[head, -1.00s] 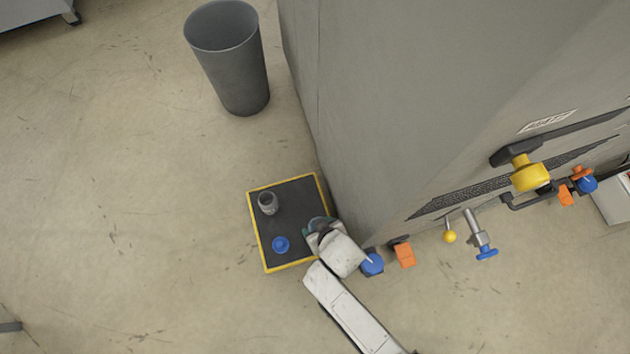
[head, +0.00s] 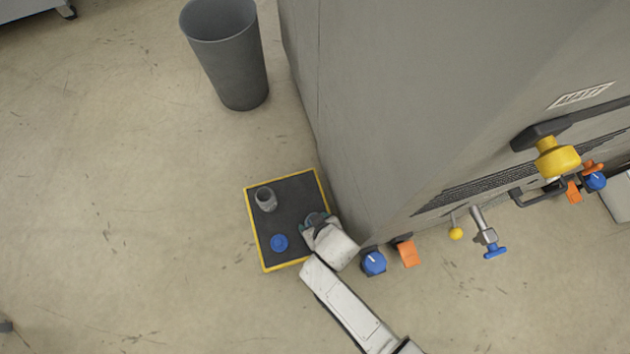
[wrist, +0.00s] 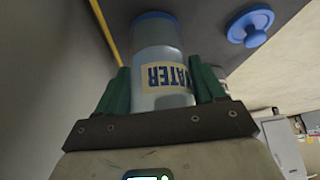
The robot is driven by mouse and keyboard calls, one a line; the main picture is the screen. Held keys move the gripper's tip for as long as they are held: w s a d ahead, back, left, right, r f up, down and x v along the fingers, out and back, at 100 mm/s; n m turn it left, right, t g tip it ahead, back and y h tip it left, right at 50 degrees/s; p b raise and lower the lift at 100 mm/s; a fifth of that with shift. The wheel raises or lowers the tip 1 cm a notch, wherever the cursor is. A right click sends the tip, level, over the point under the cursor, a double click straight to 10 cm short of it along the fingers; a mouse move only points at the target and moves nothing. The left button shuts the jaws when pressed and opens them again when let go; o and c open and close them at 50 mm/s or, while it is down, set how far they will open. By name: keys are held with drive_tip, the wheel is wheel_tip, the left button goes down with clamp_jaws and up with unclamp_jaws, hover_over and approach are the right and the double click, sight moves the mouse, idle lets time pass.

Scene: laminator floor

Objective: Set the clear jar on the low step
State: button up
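The low step (head: 290,217) is a dark square platform with a yellow edge, on the floor beside the big grey machine. My gripper (head: 313,221) is over its right side, by the machine. In the wrist view, the green fingers of my gripper (wrist: 162,92) are on both sides of the clear jar (wrist: 160,57) and appear to touch it. The jar has a "WATER" label and a blue end. The dark step top lies beyond that blue end; I cannot tell whether they touch. In the head view my wrist partly hides the jar.
A grey metal cup (head: 266,200) and a blue knob-like part (head: 279,243) are on the step, left of my gripper. The grey machine (head: 400,110) rises close on the right, with a blue knob (head: 373,263) low down. A grey bin (head: 228,60) stands behind. Floor at left is clear.

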drive_tip(key=o, duration=0.4)
drive_tip(key=shift+c, duration=0.2)
drive_tip(key=shift+s+d+r+p, duration=0.1)
drive_tip(key=shift+s+r+p, duration=0.05)
drive_tip(key=shift+r+p, duration=0.35)
drive_tip(key=p+v, duration=0.6)
drive_tip(key=v, duration=0.5)
drive_tip(key=shift+s, duration=0.1)
